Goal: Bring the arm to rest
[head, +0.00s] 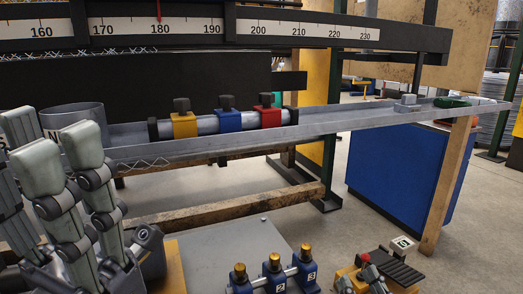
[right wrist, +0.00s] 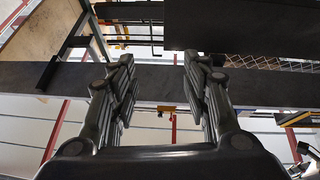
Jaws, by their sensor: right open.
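My right gripper (head: 58,152) is at the lower left of the head view. Its pale, padded fingers point up and stand apart, with nothing between them. The right wrist view also shows this gripper (right wrist: 157,70), open and empty, with dark fingers on both sides of a clear gap. A dark beam (right wrist: 155,82) crosses behind the fingers there. In the head view, the fingers stand in front of the left end of a long grey metal trough (head: 215,148) and partly hide a grey round cup (head: 76,112). My left gripper is not seen.
A bar with yellow (head: 184,124), blue (head: 228,120) and red (head: 269,117) clamps lies on the trough. A ruler rail (head: 290,30) runs above. Below are a grey panel (head: 215,252) with brass-topped valves (head: 273,264) and a control box with a black lever (head: 395,268).

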